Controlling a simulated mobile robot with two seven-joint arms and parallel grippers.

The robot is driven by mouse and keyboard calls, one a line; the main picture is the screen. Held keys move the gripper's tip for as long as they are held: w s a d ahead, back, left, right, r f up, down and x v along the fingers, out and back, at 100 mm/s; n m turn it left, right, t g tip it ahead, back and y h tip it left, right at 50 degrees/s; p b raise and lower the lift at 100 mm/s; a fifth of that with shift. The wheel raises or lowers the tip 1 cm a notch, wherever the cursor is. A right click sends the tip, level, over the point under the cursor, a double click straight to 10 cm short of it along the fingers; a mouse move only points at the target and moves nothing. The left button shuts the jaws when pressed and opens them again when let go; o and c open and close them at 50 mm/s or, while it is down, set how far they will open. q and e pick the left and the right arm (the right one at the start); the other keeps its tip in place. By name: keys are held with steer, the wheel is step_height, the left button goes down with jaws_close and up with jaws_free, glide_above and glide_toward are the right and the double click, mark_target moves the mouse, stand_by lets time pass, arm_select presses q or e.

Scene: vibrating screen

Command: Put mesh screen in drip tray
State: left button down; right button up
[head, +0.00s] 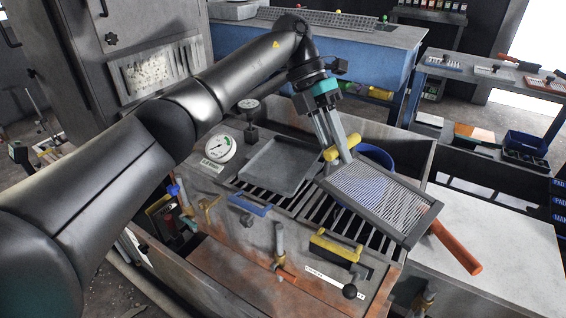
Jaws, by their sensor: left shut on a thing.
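The mesh screen (372,194) is a grey rectangular frame with fine striped mesh. It is tilted, with an orange handle (456,248) at its lower right and a yellow grip (343,148) at its upper left. My left gripper (339,150) is shut on the mesh screen at that upper left end, by the yellow grip; the exact contact is partly hidden. The drip tray (278,167) appears to be the empty, shallow grey tray to the left of the screen, on the slatted deck. My right gripper is not in view.
Dark slats (312,208) lie under and around the screen. A round gauge (219,149) stands left of the tray, and a blue round container (376,156) is behind the screen. Blue (250,205) and yellow (335,246) handles line the front panel. A pale bench top (495,255) is at right.

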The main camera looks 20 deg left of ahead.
arm_select(q)
steer(key=w+a+r+n+t+p, duration=0.1)
steer(key=w+a+r+n+t, duration=0.35)
steer(key=n, duration=0.65)
steer(key=n+t+y+p, duration=0.1)
steer(key=n+t+y, duration=0.45)
steer(key=n, duration=0.55)
glide_above(274, 185)
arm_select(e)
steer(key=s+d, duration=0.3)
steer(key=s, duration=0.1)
arm_select(q)
step_height(274, 185, down, 16)
steer(key=b, duration=0.7)
steer(key=shift+r, duration=0.1)
step_height(274, 185, down, 3)
steer(key=shift+r+b, duration=0.1)
steer(key=shift+b, duration=0.7)
steer(key=shift+f, duration=0.2)
steer(key=c, duration=0.7)
jaws_free()
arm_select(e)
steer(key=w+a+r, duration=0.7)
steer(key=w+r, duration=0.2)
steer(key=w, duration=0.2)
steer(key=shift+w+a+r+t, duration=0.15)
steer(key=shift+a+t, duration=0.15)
